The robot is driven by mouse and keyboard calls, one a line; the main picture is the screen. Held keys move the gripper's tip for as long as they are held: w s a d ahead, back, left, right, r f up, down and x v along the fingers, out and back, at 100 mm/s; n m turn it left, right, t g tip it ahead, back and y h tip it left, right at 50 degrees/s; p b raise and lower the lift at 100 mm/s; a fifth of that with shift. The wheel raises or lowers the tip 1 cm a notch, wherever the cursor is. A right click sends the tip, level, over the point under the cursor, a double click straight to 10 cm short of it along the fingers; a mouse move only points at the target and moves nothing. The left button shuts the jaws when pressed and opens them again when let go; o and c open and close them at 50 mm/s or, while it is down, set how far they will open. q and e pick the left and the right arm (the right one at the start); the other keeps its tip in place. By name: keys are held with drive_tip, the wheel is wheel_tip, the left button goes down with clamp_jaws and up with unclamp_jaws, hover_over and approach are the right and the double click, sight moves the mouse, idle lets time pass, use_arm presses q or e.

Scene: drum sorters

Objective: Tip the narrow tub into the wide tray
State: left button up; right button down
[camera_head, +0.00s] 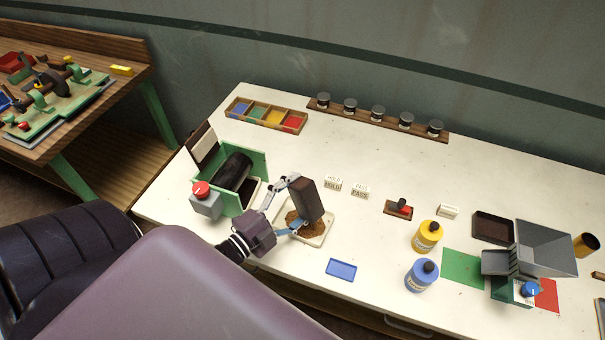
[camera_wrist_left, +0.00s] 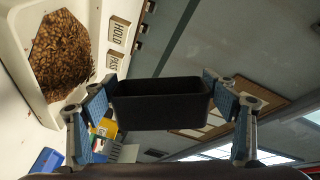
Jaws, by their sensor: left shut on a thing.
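The narrow tub (camera_head: 309,200) is a dark, box-shaped container. My left gripper (camera_head: 297,207) is shut on it and holds it tilted on its side above the wide tray (camera_head: 318,241). The tray is pale and shallow and holds a heap of brown grains (camera_head: 293,222). In the left wrist view the tub (camera_wrist_left: 160,112) sits between the blue-padded fingers, and I see no grains in the part of it that shows. The tray's heap (camera_wrist_left: 62,55) lies at the upper left there. The tub hides part of the tray in the head view. My right gripper is not in view.
A green drum sorter (camera_head: 230,175) with a red-knobbed grey box (camera_head: 205,203) stands left of the tray. HOLD and PASS signs (camera_head: 333,184) stand behind it. A blue dish (camera_head: 341,270) lies in front. Yellow (camera_head: 427,238) and blue (camera_head: 421,276) bottles stand to the right.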

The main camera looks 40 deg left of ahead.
sight(317, 214)
use_arm(q)
drive_tip(key=shift+s+d+m+b, duration=0.15)
drive_tip(key=shift+d+m+b, duration=0.35)
drive_tip(key=shift+m, duration=0.5)
drive_tip(key=d+m+b, duration=0.1)
drive_tip(key=m, duration=0.1)
drive_tip(key=d+m+b, duration=0.2)
drive_tip(key=m, duration=0.1)
drive_tip(key=s+d+m+b, duration=0.1)
drive_tip(key=d+m, duration=0.1)
drive_tip(key=shift+f+m, duration=0.3)
drive_tip(key=d+m+b, duration=0.2)
drive_tip(key=m, duration=0.1)
drive_tip(key=s+d+m+b, duration=0.1)
drive_tip(key=d+m+b, duration=0.1)
drive_tip(key=d+m, duration=0.1)
drive_tip(key=d+f+m+b, duration=0.1)
drive_tip(key=d+m+b, duration=0.2)
drive_tip(key=m, duration=0.1)
drive_tip(key=shift+s+d+m, duration=0.1)
drive_tip(key=shift+s+m, duration=0.1)
drive_tip(key=shift+m, duration=0.2)
drive_tip(key=d+f+m+b, duration=0.2)
drive_tip(key=b, duration=0.1)
drive_tip(key=shift+s+d+m, duration=0.1)
drive_tip(key=shift+s+m, duration=0.1)
drive_tip(key=shift+m, duration=0.1)
drive_tip(key=shift+r, duration=0.1)
